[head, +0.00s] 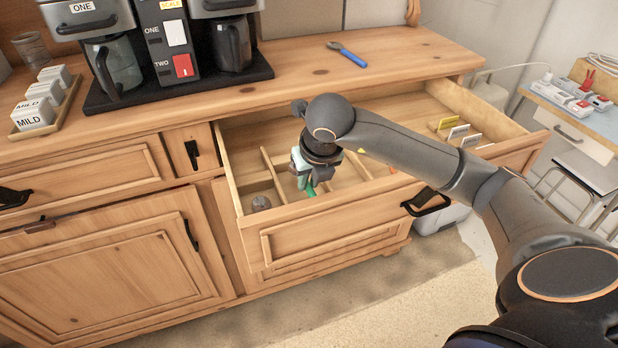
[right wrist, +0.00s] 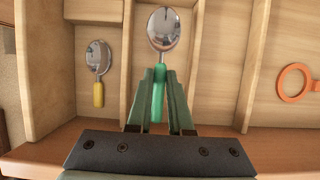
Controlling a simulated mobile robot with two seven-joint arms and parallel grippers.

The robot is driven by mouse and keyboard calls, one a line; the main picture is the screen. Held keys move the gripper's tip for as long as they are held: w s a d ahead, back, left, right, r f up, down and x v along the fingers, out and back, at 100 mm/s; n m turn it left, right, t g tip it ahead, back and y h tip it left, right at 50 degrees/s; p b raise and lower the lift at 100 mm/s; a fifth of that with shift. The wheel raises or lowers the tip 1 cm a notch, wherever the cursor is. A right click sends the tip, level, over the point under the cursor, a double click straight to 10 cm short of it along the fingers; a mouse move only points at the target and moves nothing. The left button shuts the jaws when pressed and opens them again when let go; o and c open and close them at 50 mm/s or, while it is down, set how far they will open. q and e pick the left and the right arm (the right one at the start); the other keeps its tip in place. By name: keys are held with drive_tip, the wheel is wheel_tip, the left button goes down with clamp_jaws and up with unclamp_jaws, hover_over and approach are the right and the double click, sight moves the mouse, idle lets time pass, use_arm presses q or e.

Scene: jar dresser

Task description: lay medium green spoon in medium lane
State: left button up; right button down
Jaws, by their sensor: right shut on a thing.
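My right gripper (head: 304,180) reaches down into the open drawer (head: 330,222); its fingers (right wrist: 158,100) are shut on the handle of the green spoon (right wrist: 158,92). The spoon's metal bowl points away from the gripper in the right wrist view. The spoon is over a lane (right wrist: 222,80) between two wooden dividers; I cannot tell whether it touches the floor. A little of its green handle (head: 311,191) shows in the head view. A smaller spoon with a yellow handle (right wrist: 98,93) lies in the narrower lane to the left. My left gripper is not in view.
An orange ring (right wrist: 294,83) lies in the section right of the lane. A small grey object (head: 261,203) sits in the drawer's front left compartment. Cards (head: 458,132) stand at the drawer's right. A blue-handled tool (head: 348,54) and a coffee maker (head: 172,62) are on the dresser top.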

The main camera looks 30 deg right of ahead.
idle(0.3)
drive_tip(key=c, duration=0.7)
unclamp_jaws()
drive_tip(key=shift+c, duration=0.2)
drive_tip(key=p+v, duration=0.1)
drive_tip(key=v, duration=1.1)
drive_tip(key=shift+r, duration=0.25)
drive_tip(key=shift+s+f, duration=0.1)
drive_tip(key=shift+s, duration=0.05)
